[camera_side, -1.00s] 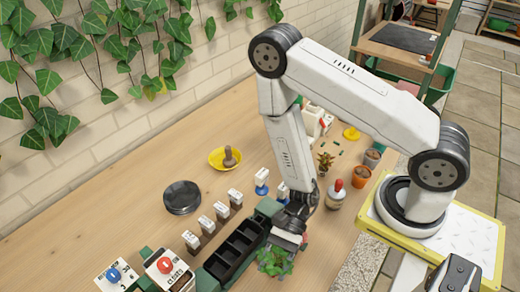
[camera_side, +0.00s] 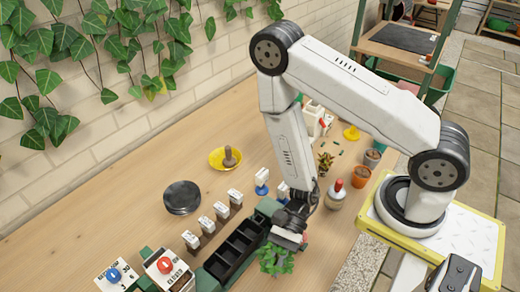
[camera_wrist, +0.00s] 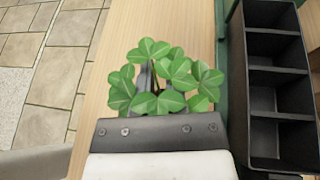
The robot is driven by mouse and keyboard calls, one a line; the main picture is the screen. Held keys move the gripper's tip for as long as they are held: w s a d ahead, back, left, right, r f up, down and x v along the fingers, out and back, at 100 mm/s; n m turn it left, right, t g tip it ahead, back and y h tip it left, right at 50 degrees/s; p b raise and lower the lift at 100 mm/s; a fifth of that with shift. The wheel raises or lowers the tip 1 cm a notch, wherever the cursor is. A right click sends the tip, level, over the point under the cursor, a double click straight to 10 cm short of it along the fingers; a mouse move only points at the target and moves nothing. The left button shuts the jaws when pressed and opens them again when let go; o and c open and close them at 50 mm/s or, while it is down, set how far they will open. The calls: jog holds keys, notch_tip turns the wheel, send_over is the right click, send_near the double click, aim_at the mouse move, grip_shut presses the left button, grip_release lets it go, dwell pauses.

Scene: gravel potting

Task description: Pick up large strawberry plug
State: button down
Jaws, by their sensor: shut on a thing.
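The strawberry plug (camera_side: 276,262) shows as a clump of green leaves below my gripper (camera_side: 287,244) in the side view, near the front right end of the black tray. My gripper is shut on it. In the wrist view its three-part leaves (camera_wrist: 178,72) spread over and around the fingers, in front of the dark gripper body. The root plug and most of the fingertips are hidden behind leaves and gripper.
The black tray (camera_side: 213,265) with several empty cells lies just left of the plant; it is on the right in the wrist view (camera_wrist: 239,100). Labelled blocks (camera_side: 206,225) stand behind it. A bottle with a red top (camera_side: 336,196) and terracotta pot (camera_side: 361,177) stand right.

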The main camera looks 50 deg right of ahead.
notch_tip(320, 180, up, 10)
jog(key=shift+f, duration=0.25)
dwell(0.6)
dwell(0.7)
